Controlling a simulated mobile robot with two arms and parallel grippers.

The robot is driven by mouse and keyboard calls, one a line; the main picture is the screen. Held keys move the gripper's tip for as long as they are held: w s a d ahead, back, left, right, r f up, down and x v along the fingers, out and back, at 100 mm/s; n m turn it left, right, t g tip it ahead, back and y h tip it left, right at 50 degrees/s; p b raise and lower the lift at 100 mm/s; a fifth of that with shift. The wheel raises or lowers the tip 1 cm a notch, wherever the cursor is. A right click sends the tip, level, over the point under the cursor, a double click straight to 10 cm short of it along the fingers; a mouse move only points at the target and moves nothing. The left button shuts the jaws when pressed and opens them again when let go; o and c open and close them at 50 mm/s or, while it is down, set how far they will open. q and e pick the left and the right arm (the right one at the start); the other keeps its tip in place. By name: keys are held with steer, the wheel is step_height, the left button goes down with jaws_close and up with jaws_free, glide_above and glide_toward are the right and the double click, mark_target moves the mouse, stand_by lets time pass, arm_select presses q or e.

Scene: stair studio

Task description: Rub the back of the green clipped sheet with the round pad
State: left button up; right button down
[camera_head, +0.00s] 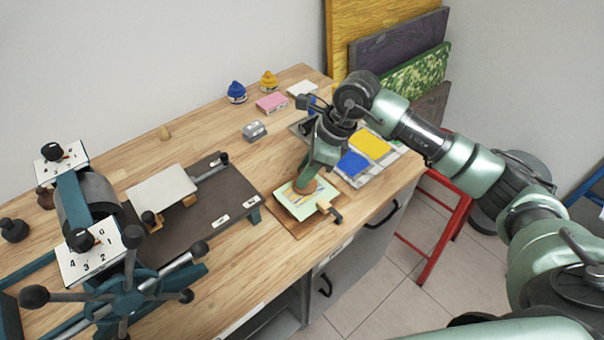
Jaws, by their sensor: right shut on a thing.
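The pale green sheet (299,209) lies on a brown board (283,222) near the front edge of the wooden bench. A yellowish clip with a dark end (327,207) sits at its near right edge. My right gripper (310,177) reaches down from the upper right and is shut on the round pad (302,187), a brownish disc mostly hidden under the fingers. The pad is over the upper part of the sheet and appears to touch it, though the contact is hard to see. My left gripper is not in view.
A press with a spoked wheel (124,295) and a bed with a pale plate (161,194) fills the bench's left. Blue and yellow sheets (369,144) lie right of the pad. Ink pots (236,92) and a pink block (271,102) stand behind. A red stool (440,240) is beside the bench.

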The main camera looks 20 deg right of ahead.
steer(key=shift+w+d+b, duration=0.2)
steer(key=shift+d, duration=0.3)
steer(key=shift+w+d+b, duration=0.15)
steer(key=shift+d+b, duration=0.05)
steer(key=shift+d, duration=0.25)
steer(key=shift+s+d, duration=0.2)
steer(key=shift+s, duration=0.4)
steer(key=shift+s+a+b, duration=0.1)
steer(key=shift+s+a, duration=0.15)
steer(key=shift+a, duration=0.4)
steer(key=shift+s+a+b, duration=0.1)
steer(key=shift+s+a, duration=0.1)
steer(key=shift+a, duration=0.5)
steer(key=shift+s+a+b, duration=0.1)
steer(key=shift+s+a, duration=0.15)
steer(key=shift+a, duration=0.4)
steer(key=shift+a, duration=0.1)
steer(key=shift+s+a, duration=0.3)
steer(key=shift+a, duration=0.5)
steer(key=shift+w+d+f+b, duration=0.1)
steer(key=shift+w+d+b, duration=0.2)
steer(key=shift+d+b, duration=0.4)
steer(key=shift+d, duration=0.3)
steer(key=shift+d, duration=0.1)
